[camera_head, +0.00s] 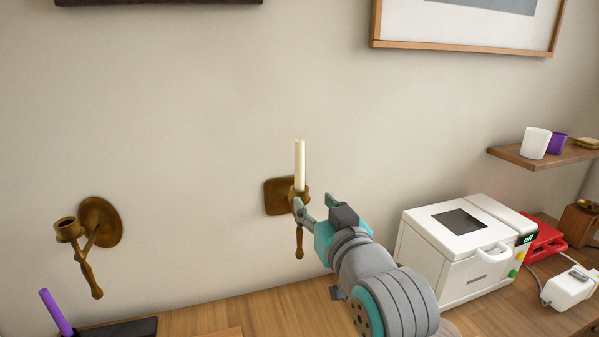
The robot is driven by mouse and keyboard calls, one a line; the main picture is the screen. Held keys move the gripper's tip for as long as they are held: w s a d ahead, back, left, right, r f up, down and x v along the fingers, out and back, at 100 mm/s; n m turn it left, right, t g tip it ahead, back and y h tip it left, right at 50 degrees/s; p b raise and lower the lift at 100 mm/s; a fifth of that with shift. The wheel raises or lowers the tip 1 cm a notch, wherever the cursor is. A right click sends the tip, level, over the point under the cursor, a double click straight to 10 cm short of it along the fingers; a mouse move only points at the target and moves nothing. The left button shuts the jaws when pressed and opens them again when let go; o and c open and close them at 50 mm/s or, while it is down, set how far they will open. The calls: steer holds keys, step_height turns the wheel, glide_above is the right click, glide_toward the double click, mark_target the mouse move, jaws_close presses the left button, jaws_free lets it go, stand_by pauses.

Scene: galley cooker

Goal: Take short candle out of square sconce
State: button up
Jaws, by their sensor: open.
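A cream candle (299,165) stands upright in the cup of the square sconce (276,197), a brass holder with a square backplate on the wall. My gripper (314,205) is open in front of the sconce, at the height of its cup and slightly to the right. Its fingers point toward the wall and overlap the cup in the picture, below the visible candle. I cannot tell whether they touch the sconce. The candle's lower end is hidden in the cup. Part of the sconce is hidden behind my gripper.
A round-plated sconce (99,222) with an empty cup is on the wall at left. A purple candle (56,312) stands by a dark tray (120,328) on the counter. A white cooker (463,255) stands right of my arm, below a shelf (545,160) with cups.

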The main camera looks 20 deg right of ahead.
glide_toward(301, 157)
steer(key=w, duration=0.5)
steer(key=shift+w+a+f, duration=0.1)
steer(key=shift+w+f, duration=0.3)
steer(key=shift+w+r, duration=0.15)
steer(key=shift+w, duration=1.15)
steer(key=shift+w+r, duration=0.1)
steer(key=shift+w, duration=1.2)
steer(key=shift+c, duration=0.3)
jaws_close()
